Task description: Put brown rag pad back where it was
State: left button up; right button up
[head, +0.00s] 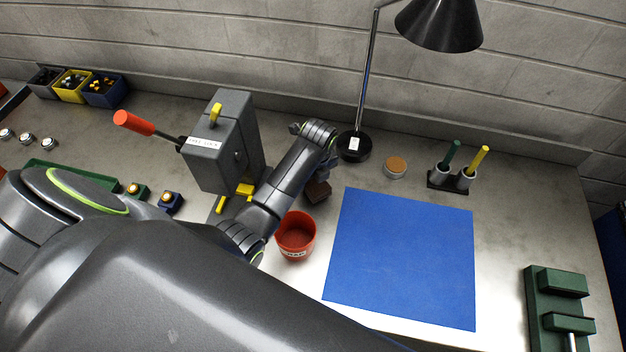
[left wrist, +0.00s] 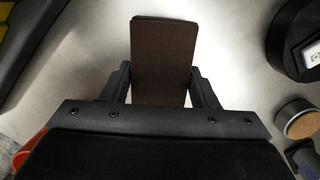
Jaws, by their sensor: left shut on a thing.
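The brown rag pad (left wrist: 163,55) is a dark brown rectangular block between the two fingers of my left gripper (left wrist: 163,85) in the left wrist view. My left gripper is shut on it. In the head view the pad (head: 318,191) shows just below the end of my left arm, between the grey press and the blue mat. I cannot tell whether it touches the table. My right gripper is not in view.
A red cup (head: 296,234) stands just below the pad. The grey press (head: 222,150) with a red-handled lever is to the left, and the lamp base (head: 354,146) is behind. A round cork-topped tin (head: 396,167) and the blue mat (head: 402,258) lie right. The mat is empty.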

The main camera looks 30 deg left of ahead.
pick_arm(q)
jog(key=shift+f, duration=0.95)
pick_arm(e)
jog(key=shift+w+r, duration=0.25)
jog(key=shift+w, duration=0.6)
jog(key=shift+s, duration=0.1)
pick_arm(q)
jog(key=o, duration=1)
jog(key=shift+f, duration=0.1)
jog(key=shift+c, duration=0.2)
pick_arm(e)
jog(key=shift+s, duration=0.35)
